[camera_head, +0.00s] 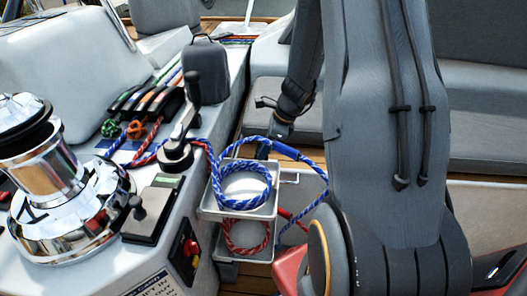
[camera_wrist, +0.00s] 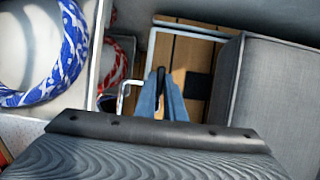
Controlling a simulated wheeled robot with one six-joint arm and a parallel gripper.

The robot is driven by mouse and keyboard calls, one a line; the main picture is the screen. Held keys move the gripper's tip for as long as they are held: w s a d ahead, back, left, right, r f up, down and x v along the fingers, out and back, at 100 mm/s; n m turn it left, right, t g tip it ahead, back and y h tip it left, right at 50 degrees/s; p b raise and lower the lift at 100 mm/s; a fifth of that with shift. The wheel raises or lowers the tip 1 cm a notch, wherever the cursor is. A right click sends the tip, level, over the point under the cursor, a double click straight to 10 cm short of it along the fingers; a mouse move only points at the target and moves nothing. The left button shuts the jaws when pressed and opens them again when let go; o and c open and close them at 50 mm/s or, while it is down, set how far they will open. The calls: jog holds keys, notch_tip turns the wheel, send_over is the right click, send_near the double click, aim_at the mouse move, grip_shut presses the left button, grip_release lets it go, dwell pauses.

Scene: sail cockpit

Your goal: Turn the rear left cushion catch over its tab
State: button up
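I cannot make out the cushion catch or its tab in either view. Grey seat cushions (camera_head: 475,145) line the far side behind my arm, and a grey cushioned block (camera_wrist: 275,95) stands at the right in the wrist view. My gripper (camera_head: 264,150) hangs beside the rope trays, partly covered by the blue rope in the head view. In the wrist view my gripper (camera_wrist: 160,75) points down towards the wooden floor, its fingertips close together with nothing seen between them. My large arm links hide much of the right side.
Stacked metal trays hold a blue rope coil (camera_head: 241,186) and a red rope coil (camera_head: 246,234), very near my gripper. A wire handle (camera_wrist: 125,95) sticks out there. A chrome winch (camera_head: 60,190) stands left. Wooden floor (camera_wrist: 185,60) shows below.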

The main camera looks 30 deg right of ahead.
grip_shut()
jog(key=n+g+p, duration=0.1)
jog(key=n+p, duration=0.2)
jog(key=shift+r+n, duration=0.1)
jog(key=shift+n, duration=0.3)
jog(key=n+g+p, duration=0.1)
jog(key=n, duration=0.1)
jog(key=n+g+p, duration=0.1)
jog(key=n, duration=0.1)
jog(key=shift+w+n+y+p, duration=0.2)
jog(key=shift+n+y+p, duration=0.1)
jog(key=n+g, duration=0.1)
jog(key=n, duration=0.1)
jog(key=n+p, duration=0.1)
jog(key=n, duration=0.1)
jog(key=shift+w+g, duration=0.2)
jog(key=shift+g, duration=0.2)
jog(key=shift+w+a+n+g+h, duration=0.1)
jog(key=shift+n+g+h, duration=0.35)
jog(key=shift+n, duration=0.95)
jog(key=shift+n+g+h, duration=0.35)
jog(key=shift+n+h, duration=0.1)
jog(key=shift+n, duration=0.95)
jog(key=o, duration=0.6)
grip_release()
